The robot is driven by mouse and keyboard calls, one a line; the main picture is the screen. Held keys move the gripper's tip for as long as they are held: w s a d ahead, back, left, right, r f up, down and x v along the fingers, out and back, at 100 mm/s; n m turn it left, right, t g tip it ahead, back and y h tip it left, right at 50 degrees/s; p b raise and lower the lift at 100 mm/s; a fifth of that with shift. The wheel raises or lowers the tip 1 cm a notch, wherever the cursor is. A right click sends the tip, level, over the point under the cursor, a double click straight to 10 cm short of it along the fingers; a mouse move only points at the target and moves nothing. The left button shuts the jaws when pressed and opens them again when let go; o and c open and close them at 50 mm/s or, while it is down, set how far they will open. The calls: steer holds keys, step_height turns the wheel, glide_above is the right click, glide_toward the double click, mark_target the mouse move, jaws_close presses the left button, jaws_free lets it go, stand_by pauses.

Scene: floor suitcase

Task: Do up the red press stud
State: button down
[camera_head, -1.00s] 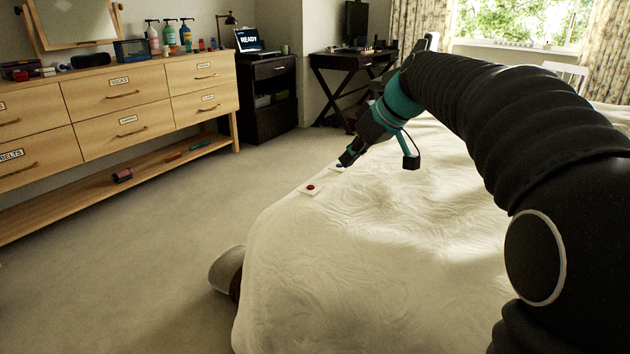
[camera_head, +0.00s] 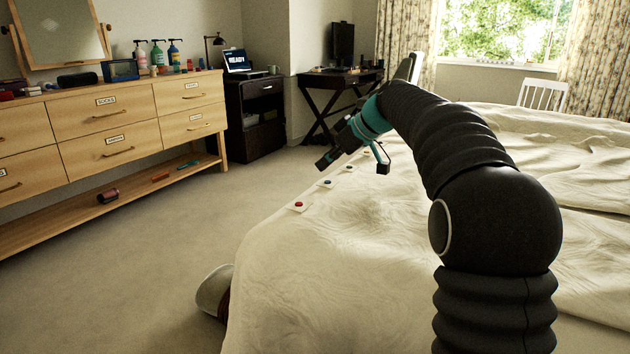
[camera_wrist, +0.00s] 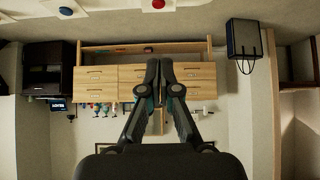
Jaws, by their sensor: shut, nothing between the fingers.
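The red press stud (camera_head: 299,204) sits on a small white patch at the left edge of the bed cover. It also shows at the top edge of the wrist view (camera_wrist: 158,4), partly cut off. A blue stud (camera_head: 327,183) lies just beyond it along the same edge, and it shows at the top left of the wrist view (camera_wrist: 66,10). My gripper (camera_head: 322,164) is raised above the bed edge, apart from the studs. Its fingers (camera_wrist: 165,66) are together and empty, pointing toward the dresser. I cannot tell whether the red stud's halves are joined.
The bed (camera_head: 350,260) fills the right side, with more studs farther along its edge. A wooden dresser (camera_head: 120,125) stands across open carpet (camera_head: 150,260) on the left. A dark cabinet (camera_head: 253,115) and desk (camera_head: 340,78) stand behind.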

glide_above(302, 207)
steer(key=f, duration=0.6)
steer(key=shift+d+f, duration=0.2)
steer(key=shift+f, duration=0.15)
step_height(302, 207, down, 3)
steer(key=shift+f+b, duration=0.1)
steer(key=shift+b, duration=0.35)
steer(key=shift+f, duration=0.4)
steer(key=shift+f, duration=0.1)
steer(key=shift+f+b, duration=1.1)
steer(key=shift+b, duration=0.15)
steer(key=shift+f, duration=0.15)
step_height(302, 207, up, 5)
steer(key=p, duration=0.2)
steer(key=shift+p, duration=0.35)
steer(key=v, duration=1)
steer(key=shift+r, duration=0.25)
